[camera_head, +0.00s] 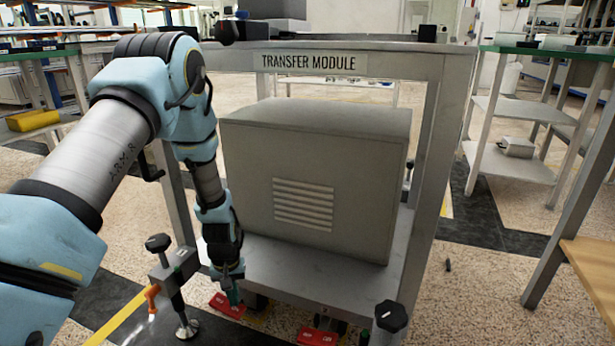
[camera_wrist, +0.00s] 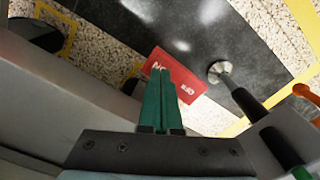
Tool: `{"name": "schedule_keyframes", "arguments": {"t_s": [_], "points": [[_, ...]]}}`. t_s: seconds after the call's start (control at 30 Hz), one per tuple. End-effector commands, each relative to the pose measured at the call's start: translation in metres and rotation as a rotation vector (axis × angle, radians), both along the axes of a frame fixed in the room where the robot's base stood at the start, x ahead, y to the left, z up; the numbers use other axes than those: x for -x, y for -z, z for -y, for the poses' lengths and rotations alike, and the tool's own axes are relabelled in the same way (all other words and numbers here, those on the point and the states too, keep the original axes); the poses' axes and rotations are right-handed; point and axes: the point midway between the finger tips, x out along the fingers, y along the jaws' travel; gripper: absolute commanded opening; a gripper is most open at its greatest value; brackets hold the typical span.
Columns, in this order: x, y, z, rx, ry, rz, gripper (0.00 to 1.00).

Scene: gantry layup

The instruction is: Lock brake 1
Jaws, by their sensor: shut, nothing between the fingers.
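Two red brake pedals are at the foot of the transfer module's frame. The left red pedal (camera_head: 226,306) is under my gripper; I cannot read a brake number on it. The right red pedal (camera_head: 317,337) is farther along the front edge. My gripper (camera_head: 233,297) points down with its green fingers together and empty, right at the left pedal. In the wrist view the green fingertips (camera_wrist: 159,74) overlap the red pedal (camera_wrist: 183,78), which shows white lettering partly hidden by the fingers. I cannot tell whether they touch it.
The transfer module (camera_head: 300,262) carries a large grey box (camera_head: 310,170). A post with a black knob (camera_head: 158,243), an orange handle (camera_head: 152,297) and a round metal foot (camera_head: 187,330) stand left of my gripper. Another black knob (camera_head: 391,316) is at the front right corner.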

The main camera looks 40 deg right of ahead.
Motion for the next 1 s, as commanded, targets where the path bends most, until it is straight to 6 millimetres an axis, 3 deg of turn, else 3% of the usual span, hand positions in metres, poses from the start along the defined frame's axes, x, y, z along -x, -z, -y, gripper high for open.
{"name": "schedule_keyframes", "arguments": {"t_s": [0.7,1.0], "points": [[0.0,-0.059,0.0,-0.001,0.0,-0.001,0.0],[0.0,-0.059,0.0,-0.001,0.0,-0.001,0.0]]}}
